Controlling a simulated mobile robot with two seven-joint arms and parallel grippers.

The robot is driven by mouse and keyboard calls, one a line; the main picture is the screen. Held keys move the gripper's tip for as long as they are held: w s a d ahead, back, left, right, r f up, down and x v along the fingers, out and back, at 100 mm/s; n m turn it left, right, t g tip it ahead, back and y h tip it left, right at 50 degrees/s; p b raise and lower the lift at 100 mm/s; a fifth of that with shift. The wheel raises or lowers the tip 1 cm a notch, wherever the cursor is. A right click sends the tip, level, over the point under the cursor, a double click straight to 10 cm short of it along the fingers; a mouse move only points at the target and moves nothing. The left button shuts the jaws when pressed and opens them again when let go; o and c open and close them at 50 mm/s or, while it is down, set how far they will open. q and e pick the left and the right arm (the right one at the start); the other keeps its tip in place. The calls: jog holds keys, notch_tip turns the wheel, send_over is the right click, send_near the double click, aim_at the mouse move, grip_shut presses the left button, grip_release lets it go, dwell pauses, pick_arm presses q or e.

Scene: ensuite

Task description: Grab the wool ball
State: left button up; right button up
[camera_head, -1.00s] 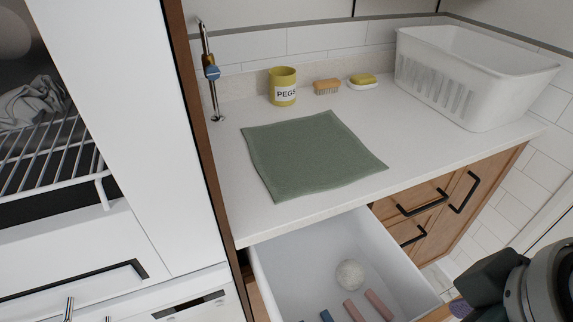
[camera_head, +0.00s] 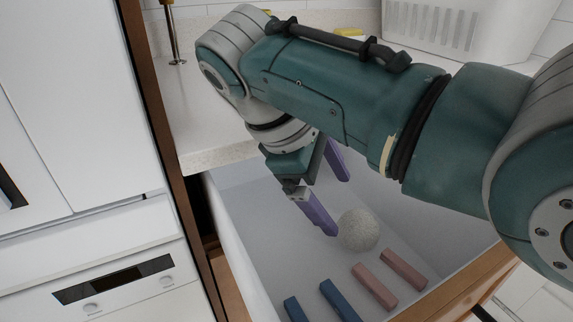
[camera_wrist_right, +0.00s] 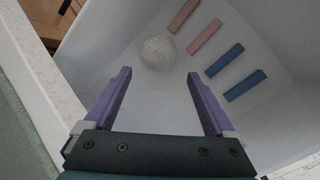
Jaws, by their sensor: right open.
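The wool ball (camera_head: 358,230) is a speckled grey-white sphere lying in the open white drawer (camera_head: 235,222). It also shows in the right wrist view (camera_wrist_right: 158,52), beyond the fingertips and roughly between them. My right gripper (camera_head: 335,205) reaches down into the drawer with two purple fingers. In the wrist view the right gripper (camera_wrist_right: 159,73) is open and empty, with the ball a little ahead of its tips. In the head view one fingertip is close beside the ball; whether it touches cannot be told. My left gripper is not in view.
Two pink blocks (camera_head: 374,286) (camera_head: 404,269) and two blue blocks (camera_head: 342,300) (camera_head: 295,309) lie in the drawer near the ball. The drawer walls rise around the gripper. The countertop (camera_head: 205,120) is above, with a white basket (camera_head: 460,28) at the back right.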

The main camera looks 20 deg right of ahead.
aim_at(356, 222)
jog(key=b+x, duration=0.1)
jog(key=x, duration=0.4)
jog(key=shift+d+f+b, duration=0.15)
jog(key=shift+d+b, duration=0.2)
jog(key=x, duration=0.1)
jog(key=b+x, duration=0.1)
jog(key=x, duration=0.1)
jog(key=b+x, duration=0.1)
jog(key=shift+s+d+f, duration=0.15)
jog(key=shift+s, duration=0.15)
jog(key=shift+c, duration=0.4)
jog(key=c, duration=0.9)
